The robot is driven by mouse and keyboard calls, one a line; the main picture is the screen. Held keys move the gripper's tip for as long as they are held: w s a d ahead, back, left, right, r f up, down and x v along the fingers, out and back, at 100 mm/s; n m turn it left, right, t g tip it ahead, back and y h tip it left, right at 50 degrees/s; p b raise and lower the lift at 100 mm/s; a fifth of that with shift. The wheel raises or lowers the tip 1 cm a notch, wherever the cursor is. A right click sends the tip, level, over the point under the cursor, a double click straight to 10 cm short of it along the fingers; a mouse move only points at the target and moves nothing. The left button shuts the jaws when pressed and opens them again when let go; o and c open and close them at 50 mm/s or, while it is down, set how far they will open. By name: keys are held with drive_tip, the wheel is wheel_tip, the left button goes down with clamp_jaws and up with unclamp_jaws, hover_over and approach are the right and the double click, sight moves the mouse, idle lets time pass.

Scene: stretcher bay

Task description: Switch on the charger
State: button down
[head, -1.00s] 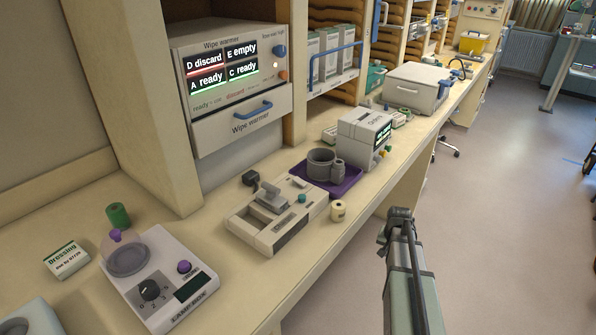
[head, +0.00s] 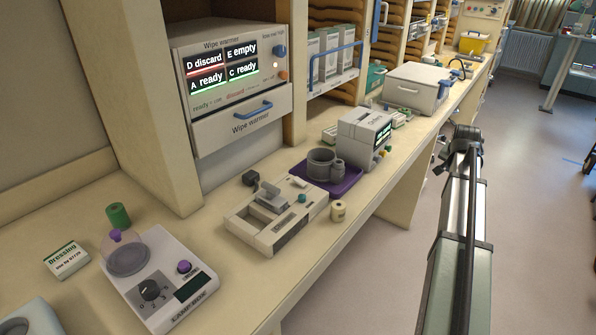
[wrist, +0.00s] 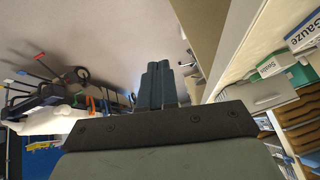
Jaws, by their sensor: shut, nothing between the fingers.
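No label that I can read says charger, so I cannot tell for sure which device it is. A beige device with open slots (head: 276,218) lies on the counter, with a teal knob (head: 302,198) at its right end. Behind it stands a white box-shaped device (head: 362,138) with a lit green-and-white screen and small coloured knobs. My gripper (wrist: 155,66) shows in the wrist view with its two dark fingers together and nothing between them. It is over the aisle, away from the counter devices. In the head view my arm rises at the right.
A wipe warmer (head: 215,107) stands in the shelving behind the counter. A lamp box device (head: 160,283) with a dial is at front left. A purple tray (head: 330,186) holds a grey cup. A cream roll (head: 338,211) lies near the counter edge. The aisle floor (head: 530,200) is clear.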

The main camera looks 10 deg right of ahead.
wheel_tip(320, 180, up, 6)
drive_tip(key=w, duration=0.1)
wheel_tip(320, 180, up, 11)
drive_tip(key=n+g+y, duration=0.2)
drive_tip(key=g+y, duration=0.2)
drive_tip(key=y, duration=0.2)
hover_over(296, 178)
drive_tip(key=s+d, duration=0.3)
drive_tip(key=shift+w+a+r, duration=0.1)
drive_tip(key=shift+w+a, duration=0.05)
drive_tip(key=shift+a, duration=0.05)
drive_tip(key=x, duration=1.4)
drive_tip(key=shift+d, duration=0.2)
